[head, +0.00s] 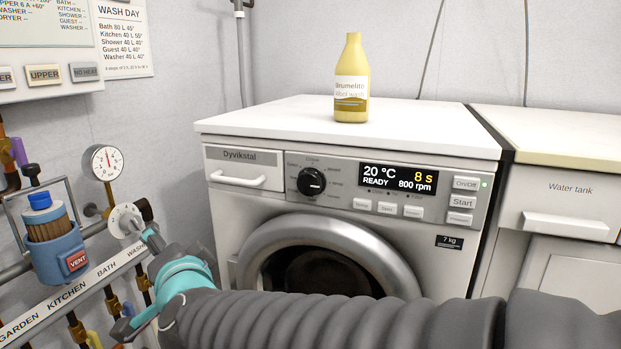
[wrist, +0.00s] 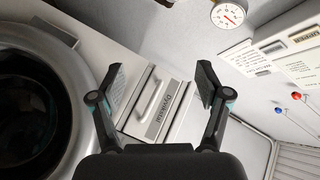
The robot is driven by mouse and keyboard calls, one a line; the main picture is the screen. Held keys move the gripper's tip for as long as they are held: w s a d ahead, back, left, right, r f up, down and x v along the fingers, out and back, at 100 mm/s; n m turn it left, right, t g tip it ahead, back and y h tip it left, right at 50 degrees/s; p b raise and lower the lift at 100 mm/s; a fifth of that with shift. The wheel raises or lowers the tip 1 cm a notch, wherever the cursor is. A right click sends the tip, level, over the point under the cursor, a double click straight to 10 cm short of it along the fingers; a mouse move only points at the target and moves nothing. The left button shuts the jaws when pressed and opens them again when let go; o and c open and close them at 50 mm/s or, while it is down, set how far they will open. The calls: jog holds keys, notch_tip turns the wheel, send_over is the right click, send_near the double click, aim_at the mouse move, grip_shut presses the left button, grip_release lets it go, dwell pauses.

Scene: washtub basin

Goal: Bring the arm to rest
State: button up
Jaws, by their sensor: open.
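My gripper (wrist: 161,82) is open in the wrist view, its two dark fingers spread apart with nothing between them. Beyond the fingers is the washing machine's drawer (wrist: 168,112) marked Dyvikstal, with a visible gap to one side of each finger. The same drawer (head: 233,177) looks closed in the head view. My grey ribbed arm (head: 320,318) crosses the bottom of the head view, in front of the washing machine (head: 225,228).
A yellow bottle (head: 351,85) stands upright on the machine top. The display (head: 398,178) reads 20 °C, READY, 8 s, 800 rpm. Pipes, a gauge (head: 107,162) and a blue vent unit (head: 54,243) crowd the left wall. A water tank cabinet (head: 566,195) stands right.

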jog(key=s+d+f+n+g+h+p, duration=0.1)
jog(key=s+d+f+n+g+p, duration=0.1)
jog(key=s+d+f+n+g, duration=0.45)
jog(key=s+d+f+n+g+h+p, duration=0.2)
jog(key=s+d+n+p, duration=0.1)
jog(key=d, duration=0.6)
jog(key=s+d+r+m+h+p, duration=0.2)
jog(key=d, duration=0.9)
jog(key=s+d+r+m+h+p, duration=0.2)
jog(key=d+h+p, duration=0.1)
jog(key=d, duration=0.8)
jog(key=shift+d+r, duration=0.15)
jog(key=shift+d, duration=0.1)
